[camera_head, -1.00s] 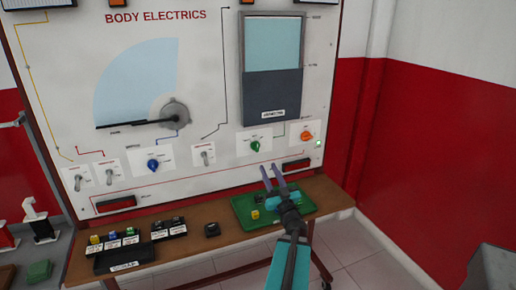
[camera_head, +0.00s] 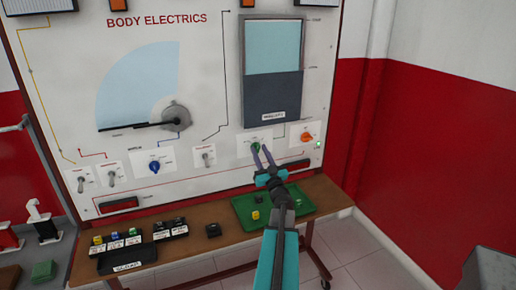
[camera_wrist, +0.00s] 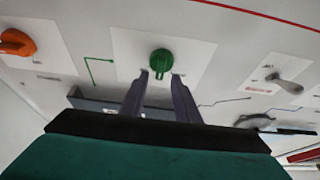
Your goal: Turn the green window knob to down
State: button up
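The green window knob (camera_head: 255,147) is on a white plate on the panel, below the window display (camera_head: 273,95). In the wrist view the green knob (camera_wrist: 161,62) shows at the far end of my fingers, with its pointer ridge toward the gripper. My gripper (camera_head: 261,149) is right at the knob in the head view. In the wrist view its two fingers (camera_wrist: 159,82) are apart, one on each side of the knob's lower part. I cannot tell whether they touch it.
An orange knob (camera_head: 306,137) is to the right of the green one, and a toggle switch (camera_head: 205,155) and a blue knob (camera_head: 154,167) are to the left. A green tray (camera_head: 243,217) and several small parts lie on the wooden shelf (camera_head: 205,246) below.

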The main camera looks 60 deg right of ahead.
aim_at(257, 148)
jog(key=shift+x, duration=1.25)
